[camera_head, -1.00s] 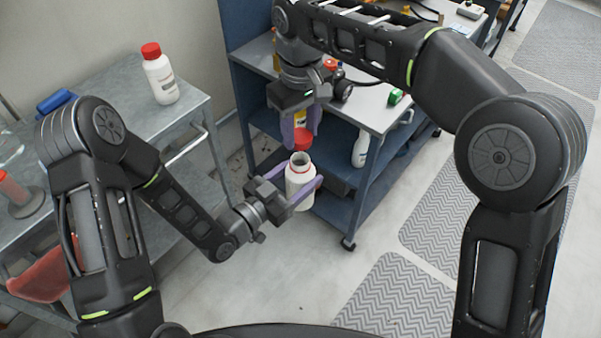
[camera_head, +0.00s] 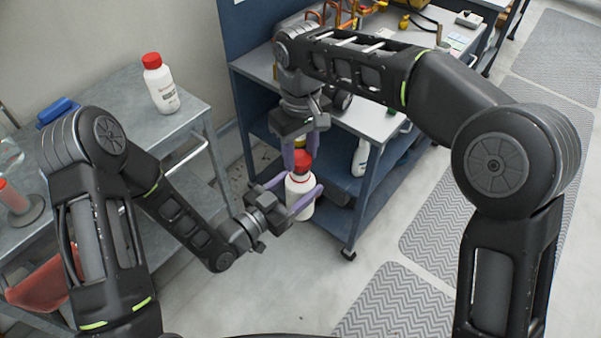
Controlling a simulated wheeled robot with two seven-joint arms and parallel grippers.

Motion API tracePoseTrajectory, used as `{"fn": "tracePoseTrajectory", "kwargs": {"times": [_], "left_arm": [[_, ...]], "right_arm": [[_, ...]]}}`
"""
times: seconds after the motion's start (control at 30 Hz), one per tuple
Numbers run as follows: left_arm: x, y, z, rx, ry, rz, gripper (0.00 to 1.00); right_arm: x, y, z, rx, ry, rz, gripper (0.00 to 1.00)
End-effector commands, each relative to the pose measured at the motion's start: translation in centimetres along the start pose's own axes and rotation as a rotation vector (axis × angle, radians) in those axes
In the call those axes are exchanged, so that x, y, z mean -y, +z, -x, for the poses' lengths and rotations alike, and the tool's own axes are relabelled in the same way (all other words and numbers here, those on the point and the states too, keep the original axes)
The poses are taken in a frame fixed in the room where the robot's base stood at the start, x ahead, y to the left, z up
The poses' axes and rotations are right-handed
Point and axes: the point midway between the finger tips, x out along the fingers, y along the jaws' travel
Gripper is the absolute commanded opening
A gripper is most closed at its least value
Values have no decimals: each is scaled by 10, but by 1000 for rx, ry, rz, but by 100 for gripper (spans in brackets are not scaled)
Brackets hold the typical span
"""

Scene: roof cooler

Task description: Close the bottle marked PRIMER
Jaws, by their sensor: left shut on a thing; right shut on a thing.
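A white bottle (camera_head: 299,187) is held upright in the air in front of the blue cart. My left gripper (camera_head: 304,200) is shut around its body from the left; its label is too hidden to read. My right gripper (camera_head: 300,157), pointing down from above, is shut on a red cap (camera_head: 302,161). The cap is directly over the bottle's neck and appears to be on it; I cannot tell whether it is threaded. The bottle's mouth is hidden by the cap.
Another white bottle with a red cap (camera_head: 160,84) stands on the grey table (camera_head: 105,103) at left, near a blue object (camera_head: 57,111). A blue cart (camera_head: 352,195) stands behind my grippers, with a white bottle (camera_head: 360,158) on its lower shelf. Floor at right is clear.

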Motion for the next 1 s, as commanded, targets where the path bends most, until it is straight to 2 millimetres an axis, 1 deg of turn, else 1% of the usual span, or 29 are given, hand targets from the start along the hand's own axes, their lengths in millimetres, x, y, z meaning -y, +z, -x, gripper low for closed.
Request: {"fn": "tracePoseTrajectory", "kwargs": {"times": [0.57,0.9,1.0], "left_arm": [[0,-1,0,-2,0,0,0],[0,-1,0,-2,0,0,0],[0,-1,0,-2,0,0,0]], "right_arm": [[0,0,0,0,0,0,5],[0,0,-16,1,0,0,5],[0,0,-18,0,0,0,5]]}}
